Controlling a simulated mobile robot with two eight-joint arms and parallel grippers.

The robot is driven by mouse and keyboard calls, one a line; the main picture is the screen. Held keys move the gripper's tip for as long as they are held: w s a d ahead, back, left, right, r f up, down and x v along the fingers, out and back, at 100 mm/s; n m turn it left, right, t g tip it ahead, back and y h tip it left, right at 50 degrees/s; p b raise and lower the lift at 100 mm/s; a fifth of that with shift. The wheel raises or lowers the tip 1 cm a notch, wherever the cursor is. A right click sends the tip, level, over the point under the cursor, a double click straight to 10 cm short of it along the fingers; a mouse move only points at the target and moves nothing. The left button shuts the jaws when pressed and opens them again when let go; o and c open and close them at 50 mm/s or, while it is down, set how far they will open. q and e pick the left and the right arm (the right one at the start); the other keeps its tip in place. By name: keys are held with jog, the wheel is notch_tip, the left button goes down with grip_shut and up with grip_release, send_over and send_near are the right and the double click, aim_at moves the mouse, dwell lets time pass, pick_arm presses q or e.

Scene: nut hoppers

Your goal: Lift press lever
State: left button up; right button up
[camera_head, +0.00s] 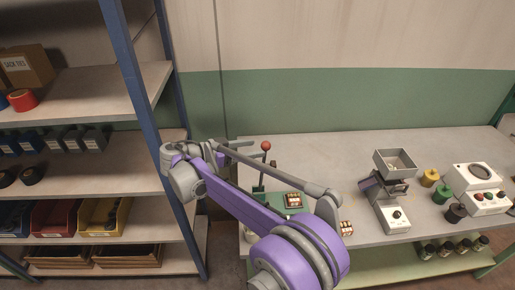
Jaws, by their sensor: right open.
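The press lever (262,168) is a thin dark rod with a red ball knob (266,146). It stands nearly upright at the left end of the workbench. My purple and grey right arm crosses in front and hides much of the press below it. Part of the press's green base (272,205) shows behind the arm. My right gripper (246,149) is open and empty, just left of the red knob. It is partly hidden by my arm, and I cannot tell whether it touches the knob. My left gripper is out of view.
The workbench (335,150) carries a hopper machine (394,163), several coloured spools (430,178) and a white control box (475,176). Small trays of parts (293,200) lie near the press. A shelf rack with a blue post (140,90) stands close to my arm's elbow on the left.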

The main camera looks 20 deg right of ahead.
jog(key=v, duration=0.8)
jog(key=shift+s, duration=0.15)
jog(key=s+d+f+n+y, duration=0.6)
jog(key=s+d+n+y, duration=0.15)
jog(key=s+d, duration=0.35)
jog(key=s+a+f+n+t+y, duration=0.1)
jog(key=s+f+n+y, duration=0.2)
jog(key=s, duration=0.6)
jog(key=s+a+f+n+t+y, duration=0.1)
jog(key=s+f+n+y, duration=0.3)
jog(key=s+f, duration=0.4)
jog(key=shift+s+a+f+n+t, duration=0.25)
jog(key=shift+s+a+n+t, duration=0.1)
jog(key=shift+s+a+t, duration=0.1)
